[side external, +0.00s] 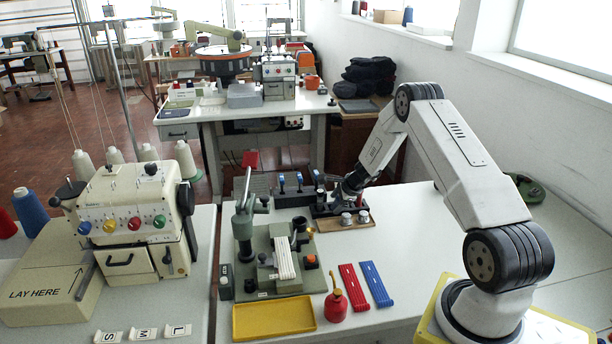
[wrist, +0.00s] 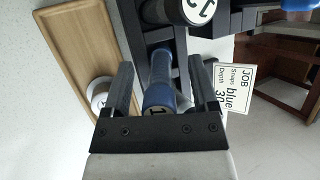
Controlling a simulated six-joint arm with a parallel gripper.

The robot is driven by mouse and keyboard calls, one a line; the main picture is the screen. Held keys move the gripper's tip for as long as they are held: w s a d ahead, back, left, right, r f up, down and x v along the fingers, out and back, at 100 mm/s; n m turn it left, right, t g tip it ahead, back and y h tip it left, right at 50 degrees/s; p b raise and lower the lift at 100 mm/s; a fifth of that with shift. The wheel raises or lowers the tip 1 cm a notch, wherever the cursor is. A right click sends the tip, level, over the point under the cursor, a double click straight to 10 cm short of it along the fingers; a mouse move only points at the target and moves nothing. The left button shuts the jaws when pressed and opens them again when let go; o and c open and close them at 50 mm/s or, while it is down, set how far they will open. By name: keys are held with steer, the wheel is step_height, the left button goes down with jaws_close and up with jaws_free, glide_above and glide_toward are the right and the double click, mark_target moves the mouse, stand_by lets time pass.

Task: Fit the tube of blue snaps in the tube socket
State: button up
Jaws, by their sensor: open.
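A flat blue strip (side external: 376,284), likely the tube of blue snaps, lies on the white table beside a red strip (side external: 353,287). My gripper (side external: 340,197) is far behind it, low at the dark tool rack. In the wrist view my gripper (wrist: 161,68) is open, with its fingers either side of a blue-handled tool (wrist: 162,80) whose end is marked 1. I cannot tell whether they touch it. The green press (side external: 272,262) stands left of the strips with a white ribbed piece on it. I cannot make out which part is the tube socket.
The rack (side external: 262,187) holds several blue-handled tools. A wooden tray (wrist: 78,45) with metal knobs lies beside it. A job card (wrist: 233,88) reads snaps blue. A red oil can (side external: 336,302) and yellow tray (side external: 272,319) stand near the front. Table right of the strips is clear.

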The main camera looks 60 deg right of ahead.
jaws_close()
steer(key=shift+r, duration=0.2)
steer(key=shift+r, duration=0.5)
steer(key=s+a+r, duration=0.7)
steer(key=s+r, duration=0.4)
steer(key=s, duration=0.1)
steer(key=shift+a+r, duration=0.2)
steer(key=shift+r, duration=0.1)
steer(key=shift+w, duration=0.1)
stand_by(0.5)
